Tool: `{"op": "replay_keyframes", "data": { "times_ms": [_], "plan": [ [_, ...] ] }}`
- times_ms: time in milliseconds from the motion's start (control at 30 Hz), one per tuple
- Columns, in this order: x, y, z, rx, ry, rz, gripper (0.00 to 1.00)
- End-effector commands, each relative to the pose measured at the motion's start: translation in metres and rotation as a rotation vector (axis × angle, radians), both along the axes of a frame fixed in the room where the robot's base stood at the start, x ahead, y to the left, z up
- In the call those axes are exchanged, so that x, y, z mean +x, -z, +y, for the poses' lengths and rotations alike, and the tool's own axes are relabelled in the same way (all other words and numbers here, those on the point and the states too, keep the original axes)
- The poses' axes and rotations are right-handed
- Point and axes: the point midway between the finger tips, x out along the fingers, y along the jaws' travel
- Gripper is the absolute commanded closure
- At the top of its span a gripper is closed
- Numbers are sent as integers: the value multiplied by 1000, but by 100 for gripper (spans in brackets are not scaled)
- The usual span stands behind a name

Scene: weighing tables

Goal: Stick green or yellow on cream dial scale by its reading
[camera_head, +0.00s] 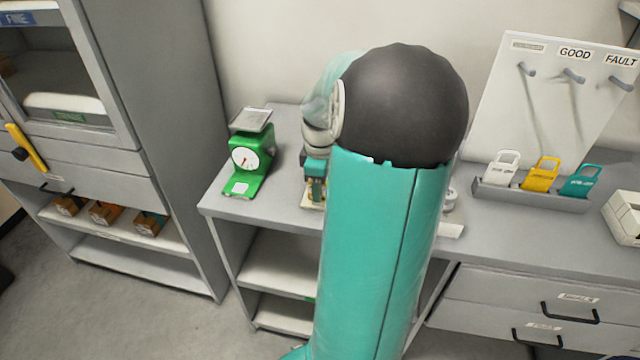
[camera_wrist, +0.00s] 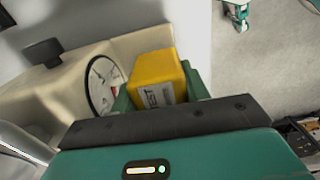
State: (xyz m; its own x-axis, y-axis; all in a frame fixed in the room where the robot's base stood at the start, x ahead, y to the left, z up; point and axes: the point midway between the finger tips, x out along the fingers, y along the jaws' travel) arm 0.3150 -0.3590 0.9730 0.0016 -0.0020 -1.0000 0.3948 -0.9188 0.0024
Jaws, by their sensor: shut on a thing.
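The cream dial scale (camera_wrist: 62,98) fills the left of the wrist view. Its round white dial (camera_wrist: 101,90) has a dark rim and is seen at a slant; its reading cannot be made out. My gripper (camera_wrist: 158,92) is shut on a yellow block (camera_wrist: 155,68) with dark print on a pale label, held between green fingers. The block is close beside the dial; whether they touch cannot be told. In the head view my arm hides most of the cream scale, and part of my gripper (camera_head: 316,184) shows beside the arm.
A green dial scale (camera_head: 247,155) stands on the left of the table (camera_head: 225,208). A tray (camera_head: 530,196) at right holds white (camera_head: 502,172), yellow (camera_head: 541,176) and teal (camera_head: 580,182) tags. A hook board (camera_head: 545,110) reads GOOD and FAULT. A grey cabinet (camera_head: 175,120) stands at left.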

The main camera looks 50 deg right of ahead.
Motion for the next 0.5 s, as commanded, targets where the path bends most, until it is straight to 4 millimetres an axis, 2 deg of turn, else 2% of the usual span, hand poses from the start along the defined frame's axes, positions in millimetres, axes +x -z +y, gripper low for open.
{"op": "replay_keyframes", "data": {
  "times_ms": [167,500],
  "plan": [
    [0,0,0,1,0,-1,73],
    [0,-24,0,-2,0,-1,73]
  ]
}}
